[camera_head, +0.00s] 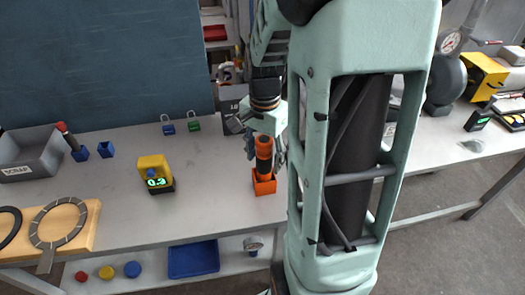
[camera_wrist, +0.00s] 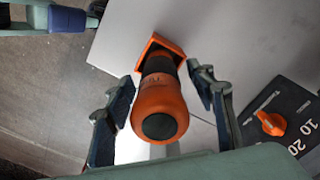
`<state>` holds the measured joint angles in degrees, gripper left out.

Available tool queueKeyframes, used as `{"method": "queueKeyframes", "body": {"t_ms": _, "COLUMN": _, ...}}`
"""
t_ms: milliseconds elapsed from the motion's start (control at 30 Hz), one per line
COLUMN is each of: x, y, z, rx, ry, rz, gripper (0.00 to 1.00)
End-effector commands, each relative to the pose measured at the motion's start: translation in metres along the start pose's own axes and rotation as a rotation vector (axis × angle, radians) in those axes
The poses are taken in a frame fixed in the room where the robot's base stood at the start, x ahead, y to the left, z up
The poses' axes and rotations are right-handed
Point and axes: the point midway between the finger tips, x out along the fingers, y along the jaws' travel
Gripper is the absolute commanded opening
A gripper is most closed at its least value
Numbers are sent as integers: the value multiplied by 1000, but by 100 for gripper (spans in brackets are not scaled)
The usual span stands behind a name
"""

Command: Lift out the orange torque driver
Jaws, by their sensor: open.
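The orange torque driver (camera_head: 264,150) stands upright in a small orange square holder (camera_head: 264,186) on the grey table. In the wrist view the driver (camera_wrist: 160,105) shows its orange and black body from above, with its dark round end towards the camera. The holder (camera_wrist: 152,42) shows beyond it. My gripper (camera_head: 262,148) is above the holder at the driver's upper part. In the wrist view my gripper's open fingers (camera_wrist: 163,90) are on both sides of the driver, with a visible gap on each side. Its lower part is hidden inside the holder.
A yellow device with a green display (camera_head: 156,174) stands left of the holder. A grey scrap bin (camera_head: 30,155) is at the far left. A black box with an orange knob (camera_wrist: 285,115) is close by in the wrist view.

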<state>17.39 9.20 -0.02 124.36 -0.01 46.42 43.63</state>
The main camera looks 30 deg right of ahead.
Motion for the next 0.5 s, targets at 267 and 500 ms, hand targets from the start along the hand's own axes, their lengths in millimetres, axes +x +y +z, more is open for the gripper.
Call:
{"method": "queueKeyframes", "body": {"t_ms": 267, "x": 0, "y": 0, "z": 0, "rx": 0, "ry": 0, "rz": 0, "gripper": 33}}
{"method": "queueKeyframes", "body": {"t_ms": 500, "x": 0, "y": 0, "z": 0, "rx": 0, "ry": 0, "rz": 0, "gripper": 6}}
